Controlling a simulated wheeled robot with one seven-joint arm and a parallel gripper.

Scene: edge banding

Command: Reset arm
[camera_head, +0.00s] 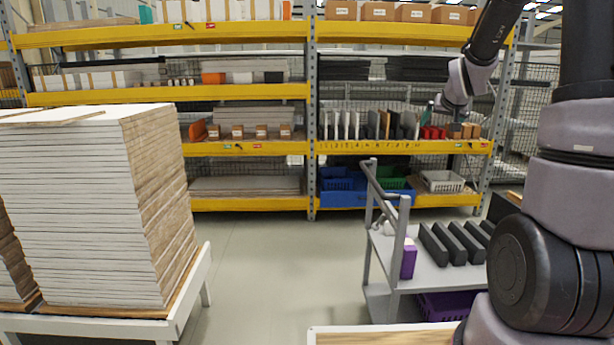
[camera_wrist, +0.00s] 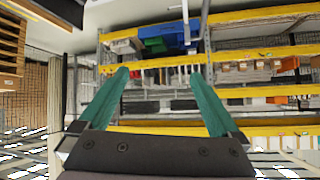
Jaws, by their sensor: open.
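My gripper (camera_wrist: 160,74) shows in the wrist view with its two teal fingers spread apart. Nothing is between them. Behind the fingers is the yellow-beamed shelf rack (camera_wrist: 265,93), which appears upside down in this view. In the head view my arm is raised at the right and reaches toward the rack (camera_head: 180,149). My gripper (camera_head: 441,104) is small there and partly hidden by the wrist, in front of the rack's right bay.
A tall stack of white-edged boards (camera_head: 80,210) stands on a white cart (camera_head: 190,290) at the left. A grey trolley (camera_head: 408,266) with black blocks (camera_head: 450,243) and a purple item (camera_head: 408,260) stands at the right. Open floor (camera_head: 270,260) lies between them.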

